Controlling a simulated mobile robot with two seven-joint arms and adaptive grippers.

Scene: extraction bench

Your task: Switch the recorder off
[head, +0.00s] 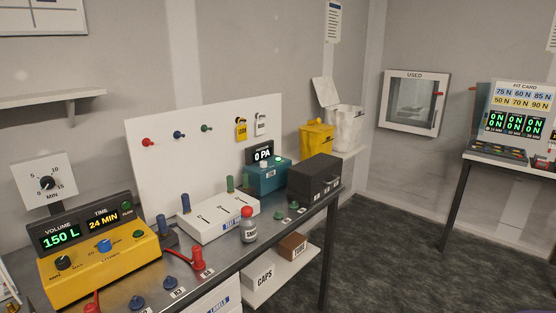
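No thing here carries a readable "recorder" label. A teal box (268,180) stands toward the far end of the bench, with a white knob and a lit green button on top. A dark display (260,152) reading "0 PA" stands just behind it. A black case (315,176) stands right of the teal box. A yellow console (103,265) at the near left has a black knob, a blue knob and a green button; its displays read 150 L and 24 MIN. Neither of my grippers is in view.
A white panel (205,205) with slots, a red-topped grey container (248,228) and a red fitting (197,258) are on the metal bench (215,268). A white pegboard (200,150) stands behind. Dark floor (400,260) is open to the right, before another table (500,158).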

